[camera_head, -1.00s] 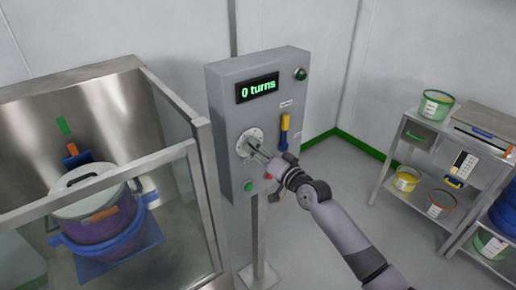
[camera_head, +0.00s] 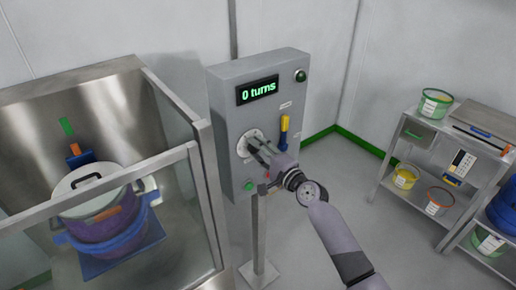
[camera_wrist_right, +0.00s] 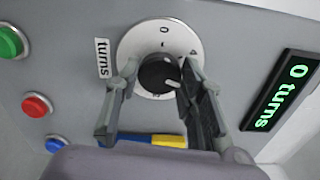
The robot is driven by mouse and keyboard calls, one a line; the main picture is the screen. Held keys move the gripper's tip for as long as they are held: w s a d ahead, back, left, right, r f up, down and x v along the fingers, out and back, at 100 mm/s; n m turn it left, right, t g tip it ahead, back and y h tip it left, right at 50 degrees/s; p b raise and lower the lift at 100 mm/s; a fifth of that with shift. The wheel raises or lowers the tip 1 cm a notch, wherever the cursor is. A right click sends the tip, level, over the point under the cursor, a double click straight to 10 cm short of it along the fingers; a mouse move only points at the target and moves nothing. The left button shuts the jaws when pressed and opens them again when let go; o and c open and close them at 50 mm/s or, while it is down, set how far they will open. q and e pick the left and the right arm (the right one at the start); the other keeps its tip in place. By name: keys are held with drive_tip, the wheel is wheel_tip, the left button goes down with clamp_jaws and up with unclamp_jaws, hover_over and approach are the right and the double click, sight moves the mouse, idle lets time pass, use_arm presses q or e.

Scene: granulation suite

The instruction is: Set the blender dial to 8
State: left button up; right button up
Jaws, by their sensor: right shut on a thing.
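The blender dial is a black knob (camera_wrist_right: 153,74) on a round white scale plate (camera_wrist_right: 160,30), on the front of the grey control box (camera_head: 226,110). In the wrist view, a white mark on the knob points to the lower right, and a 0 shows at the plate's top; other numbers are small or hidden by fingers. My right gripper (camera_head: 254,146) is shut on the knob, one finger on each side, also in the wrist view (camera_wrist_right: 160,72). The green display (camera_head: 258,90) reads "0 turns". My left gripper is not in view.
A yellow and blue lever (camera_head: 284,132) and a green button (camera_head: 249,185) sit near the dial. A glass-sided steel enclosure (camera_head: 182,145) with a lidded pot (camera_head: 95,190) stands left. A steel shelf with tubs (camera_head: 395,150) stands right, with open floor between.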

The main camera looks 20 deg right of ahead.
drive_tip(key=shift+m+p, duration=0.35)
drive_tip(key=shift+m, duration=0.85)
drive_tip(key=o, duration=1.1)
drive_tip(key=shift+o, duration=0.2)
drive_tip(key=v, duration=1.2)
